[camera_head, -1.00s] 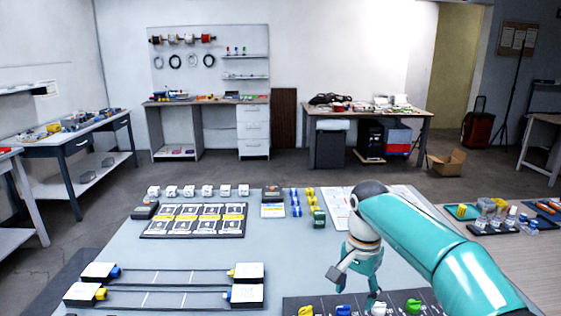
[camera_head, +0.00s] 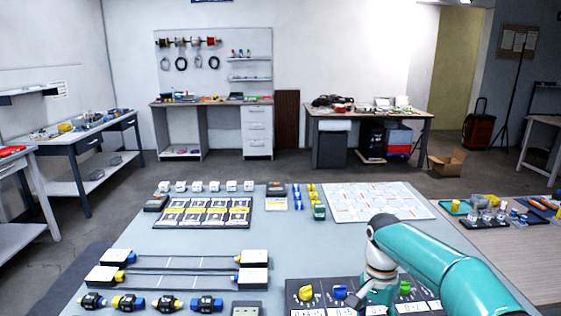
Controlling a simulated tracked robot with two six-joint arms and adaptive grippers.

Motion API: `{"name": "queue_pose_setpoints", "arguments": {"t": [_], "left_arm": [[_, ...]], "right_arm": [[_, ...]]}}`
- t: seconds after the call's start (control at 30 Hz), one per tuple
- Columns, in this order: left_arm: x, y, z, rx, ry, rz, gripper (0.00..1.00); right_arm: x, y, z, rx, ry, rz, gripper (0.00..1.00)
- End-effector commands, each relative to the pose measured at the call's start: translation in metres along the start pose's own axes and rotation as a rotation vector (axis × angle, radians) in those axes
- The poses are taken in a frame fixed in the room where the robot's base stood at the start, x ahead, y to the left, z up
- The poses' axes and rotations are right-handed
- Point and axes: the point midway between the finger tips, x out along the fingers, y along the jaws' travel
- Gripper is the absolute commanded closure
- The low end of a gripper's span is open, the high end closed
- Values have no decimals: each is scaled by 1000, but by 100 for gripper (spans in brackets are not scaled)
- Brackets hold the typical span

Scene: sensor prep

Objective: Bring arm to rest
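My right arm, teal with a dark joint, comes in from the right over the near right of the grey table (camera_head: 290,232). My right gripper (camera_head: 378,294) points down over the dark board (camera_head: 296,288) that holds yellow (camera_head: 305,293), blue (camera_head: 340,292) and green (camera_head: 405,287) connectors. The arm and gripper hide part of the board. Whether the fingers are apart, or hold anything, cannot be made out. My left gripper is not in view.
A labelled dark tray (camera_head: 160,222), small white blocks and a white grid sheet (camera_head: 420,213) lie at the back of the table. Two rail fixtures (camera_head: 180,270) and several dark connectors (camera_head: 130,302) lie at left. A wooden side table (camera_head: 530,270) adjoins on the right.

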Motion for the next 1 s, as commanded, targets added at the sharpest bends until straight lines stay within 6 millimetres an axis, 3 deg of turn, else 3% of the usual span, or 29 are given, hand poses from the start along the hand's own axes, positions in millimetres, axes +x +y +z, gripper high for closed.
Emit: {"name": "queue_pose_setpoints", "arguments": {"t": [0.17,0.33,0.47,0.6,0.7,0.8,0.9,1.0], "left_arm": [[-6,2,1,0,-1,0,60],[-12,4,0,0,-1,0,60],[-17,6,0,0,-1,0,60],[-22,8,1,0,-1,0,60],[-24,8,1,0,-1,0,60],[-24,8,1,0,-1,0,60],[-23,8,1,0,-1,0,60],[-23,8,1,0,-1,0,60]], "right_arm": [[57,18,10,-8,-100,78,39],[132,36,37,-69,-213,100,39],[204,57,82,-157,-320,57,39],[267,83,147,-265,-395,-53,39],[294,100,189,-339,-394,-148,39],[308,111,219,-416,-343,-236,39],[312,114,230,-496,-247,-310,39],[312,108,223,-558,-132,-368,39]]}}
